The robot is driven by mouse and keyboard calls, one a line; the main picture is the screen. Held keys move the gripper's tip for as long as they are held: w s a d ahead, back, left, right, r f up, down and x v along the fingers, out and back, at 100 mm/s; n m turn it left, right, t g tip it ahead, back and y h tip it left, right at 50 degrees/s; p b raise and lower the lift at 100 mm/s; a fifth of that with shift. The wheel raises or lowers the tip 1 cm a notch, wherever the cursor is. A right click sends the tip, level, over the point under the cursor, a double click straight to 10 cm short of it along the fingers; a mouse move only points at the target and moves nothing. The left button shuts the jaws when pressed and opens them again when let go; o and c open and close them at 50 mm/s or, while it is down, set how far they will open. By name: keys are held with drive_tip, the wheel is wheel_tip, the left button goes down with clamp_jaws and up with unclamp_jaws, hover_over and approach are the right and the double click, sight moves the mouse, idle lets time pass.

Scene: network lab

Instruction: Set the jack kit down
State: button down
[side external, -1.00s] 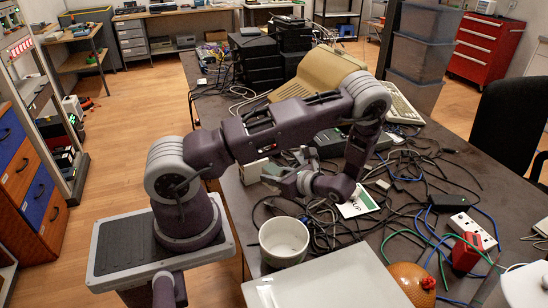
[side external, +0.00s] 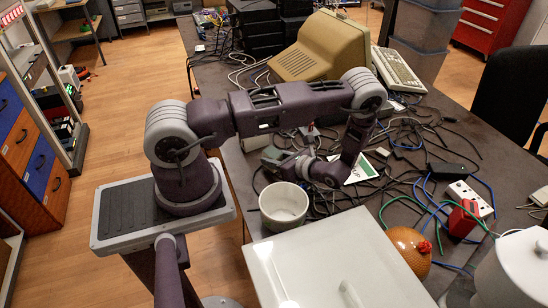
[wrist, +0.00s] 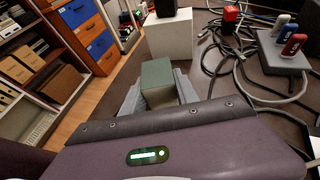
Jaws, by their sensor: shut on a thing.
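The jack kit, which I take to be the small grey-green box (wrist: 158,80), sits between the two grey fingers of my gripper (wrist: 158,92) in the wrist view. My gripper is shut on it. In the side external view my gripper (side external: 272,160) is low over the left part of the cluttered table (side external: 445,275), behind the white bowl (side external: 283,207). The kit is small and partly covered by the fingers there. I cannot tell whether its underside touches the table.
A white box (wrist: 168,38) with a black thing on it stands just beyond the kit. Loose cables (wrist: 225,65) and a grey block with several coloured sticks (wrist: 283,55) lie to the right. The beige monitor (side external: 325,45) stands farther back. A large white panel (side external: 335,270) lies in front.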

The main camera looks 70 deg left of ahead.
drive_tip(key=shift+f, duration=0.55)
drive_tip(key=c, duration=0.9)
unclamp_jaws()
drive_tip(key=shift+o, duration=0.2)
